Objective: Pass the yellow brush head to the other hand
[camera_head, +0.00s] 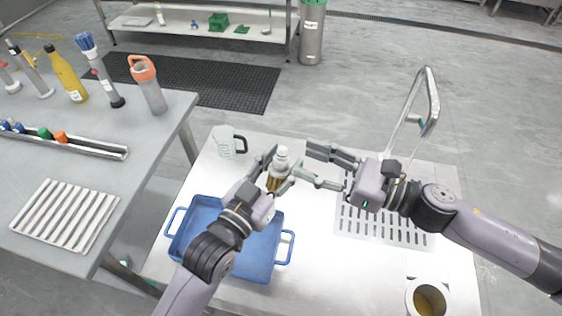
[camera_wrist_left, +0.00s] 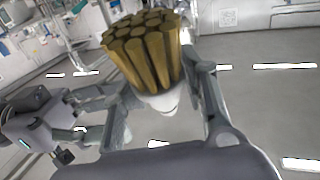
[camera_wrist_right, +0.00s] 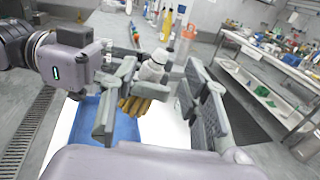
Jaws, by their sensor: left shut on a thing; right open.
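The yellow brush head (camera_head: 275,181) has a white top (camera_head: 282,158) and a bundle of yellow-brown bristles. My left gripper (camera_head: 274,170) is shut on it and holds it above the table, bristles downward in the head view. The left wrist view shows the bristles (camera_wrist_left: 143,50) large and close, with the white body between my left fingers. My right gripper (camera_head: 325,168) is open, its fingers pointing left toward the brush head. In the right wrist view the brush head (camera_wrist_right: 152,72) appears between or just beyond the open right fingers; contact with them cannot be told.
A blue tray (camera_head: 285,262) lies on the steel table below my left gripper. A clear jug (camera_head: 225,142) stands behind. A drain grid with a tall faucet (camera_head: 432,105) is at right, and a white cup (camera_head: 426,299) at front right. Bottles stand on the left table.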

